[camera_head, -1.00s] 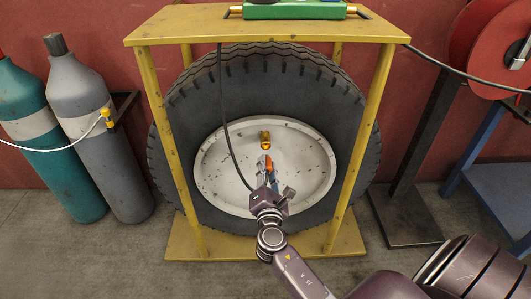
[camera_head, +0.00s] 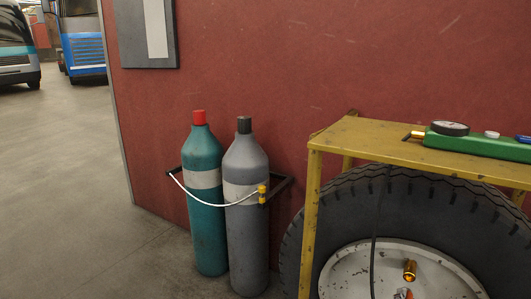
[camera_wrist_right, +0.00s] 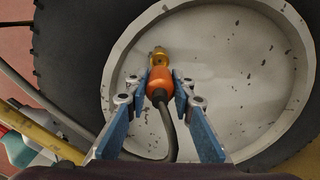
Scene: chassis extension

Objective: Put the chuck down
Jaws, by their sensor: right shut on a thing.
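The orange chuck (camera_wrist_right: 160,82) with its black hose is between the blue fingers of my right gripper (camera_wrist_right: 161,90) in the right wrist view. The fingers are shut on it. A brass valve piece (camera_wrist_right: 157,55) sits just past the chuck's tip; I cannot tell whether they touch. In the head view the brass piece (camera_head: 409,269) shows on the pale wheel rim (camera_head: 345,277). Only a small orange and grey tip shows below it at the bottom edge. My left gripper is in neither view.
The tyre (camera_head: 360,205) stands inside a yellow frame (camera_head: 345,133). A green gauge unit (camera_head: 470,142) lies on the frame's top. A teal cylinder (camera_head: 205,225) and a grey cylinder (camera_head: 246,225) stand left of it by the red wall. Open floor (camera_head: 60,190) lies at the far left.

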